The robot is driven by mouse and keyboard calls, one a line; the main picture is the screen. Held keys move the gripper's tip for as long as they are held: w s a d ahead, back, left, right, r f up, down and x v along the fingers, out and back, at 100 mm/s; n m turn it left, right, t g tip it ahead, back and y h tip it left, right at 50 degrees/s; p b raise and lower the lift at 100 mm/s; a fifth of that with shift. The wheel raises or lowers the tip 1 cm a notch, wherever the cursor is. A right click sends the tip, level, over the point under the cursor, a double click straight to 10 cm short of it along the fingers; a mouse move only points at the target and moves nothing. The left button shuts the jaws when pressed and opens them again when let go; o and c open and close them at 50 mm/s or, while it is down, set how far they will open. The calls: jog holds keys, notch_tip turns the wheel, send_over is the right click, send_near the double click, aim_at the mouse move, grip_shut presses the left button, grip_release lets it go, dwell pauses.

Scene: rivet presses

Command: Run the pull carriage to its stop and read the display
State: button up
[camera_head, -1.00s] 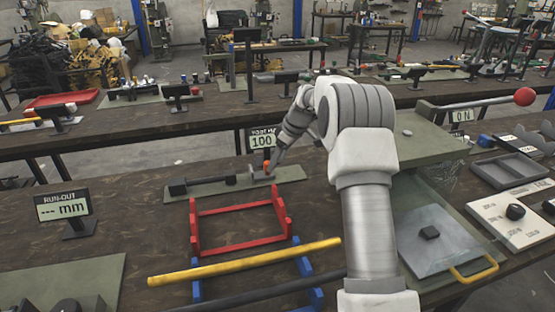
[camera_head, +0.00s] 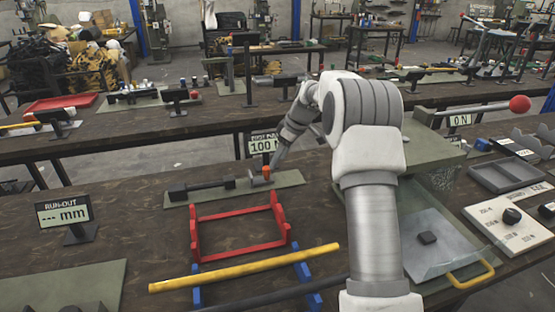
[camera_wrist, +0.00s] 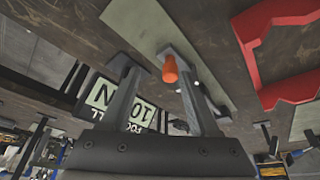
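The pull rig stands on a long olive plate (camera_head: 290,180): a dark bar (camera_head: 205,187) lies at its left and a small grey carriage (camera_head: 257,182) with an orange knob (camera_head: 266,170) is right of it. Behind it the display (camera_head: 262,145) reads 100 N; its label is partly hidden by my arm. It also shows, upside down, in the wrist view (camera_wrist: 122,108). My gripper (camera_head: 275,165) is at the knob. In the wrist view my gripper (camera_wrist: 148,62) has its fingers apart, and the orange knob (camera_wrist: 170,70) shows close by the right finger; contact is unclear.
A red frame (camera_head: 238,217) and a yellow bar (camera_head: 245,267) on blue supports lie in front of the plate. A RUN-OUT display (camera_head: 64,213) with dashes stands at left.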

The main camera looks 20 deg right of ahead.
jog(key=p+v, duration=0.8)
jog(key=v, duration=0.8)
jog(key=shift+r, duration=0.15)
dwell(0.8)
dwell(0.4)
jog(key=p+v, duration=0.2)
jog(key=v, duration=1.5)
jog(key=shift+s+r, duration=0.15)
jog(key=shift+r, duration=0.05)
dwell(0.3)
